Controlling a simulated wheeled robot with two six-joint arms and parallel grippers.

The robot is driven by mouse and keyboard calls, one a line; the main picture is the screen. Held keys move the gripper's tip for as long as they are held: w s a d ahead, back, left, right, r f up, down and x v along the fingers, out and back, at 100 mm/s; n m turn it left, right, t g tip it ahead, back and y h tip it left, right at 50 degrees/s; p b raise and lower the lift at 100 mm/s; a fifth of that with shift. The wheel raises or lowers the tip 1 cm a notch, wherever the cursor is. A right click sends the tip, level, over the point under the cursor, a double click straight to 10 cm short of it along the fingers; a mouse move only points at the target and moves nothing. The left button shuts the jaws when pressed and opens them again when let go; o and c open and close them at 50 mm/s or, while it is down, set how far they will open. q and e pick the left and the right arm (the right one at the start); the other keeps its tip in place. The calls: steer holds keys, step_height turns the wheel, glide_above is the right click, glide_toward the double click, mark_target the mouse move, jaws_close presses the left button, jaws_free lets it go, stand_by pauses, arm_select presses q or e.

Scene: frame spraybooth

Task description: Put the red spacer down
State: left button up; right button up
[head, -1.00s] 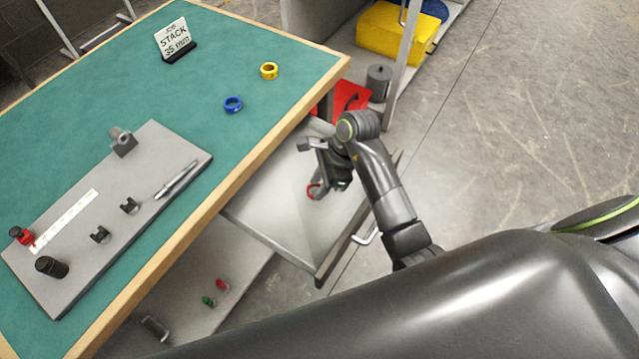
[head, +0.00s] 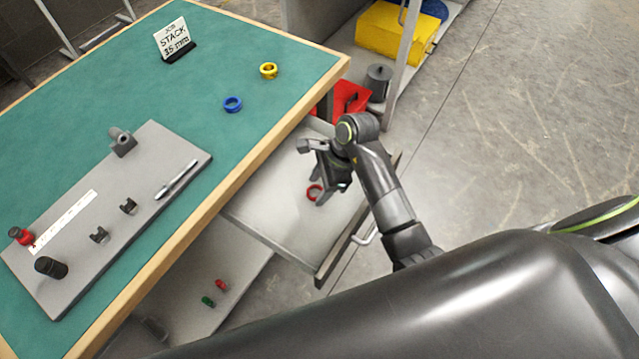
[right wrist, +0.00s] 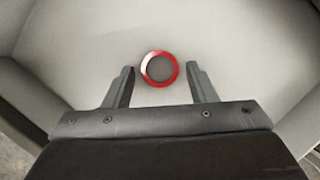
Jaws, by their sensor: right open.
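The red spacer (head: 314,192) is a small ring lying in the open drawer (head: 270,222). My right gripper (head: 332,192) is just above the drawer floor, beside and over the ring in the head view. In the right wrist view the red spacer (right wrist: 159,69) lies flat on the pale drawer floor, between and slightly beyond the tips of my right gripper (right wrist: 159,72). The fingers are open, with a gap on each side of the ring. My left gripper is not in view.
A blue ring (head: 232,104) and a yellow ring (head: 268,70) lie on the green table top (head: 190,95). A grey fixture board (head: 150,215) holds several parts and a pen. A "STACK" sign (head: 174,40) stands at the back. The drawer walls surround my right gripper.

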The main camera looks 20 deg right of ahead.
steer(key=v, duration=0.5)
steer(key=shift+w+r, duration=0.1)
steer(key=p+v, duration=0.2)
steer(key=v, duration=0.5)
steer(key=shift+p, duration=0.35)
steer(key=shift+a, duration=0.15)
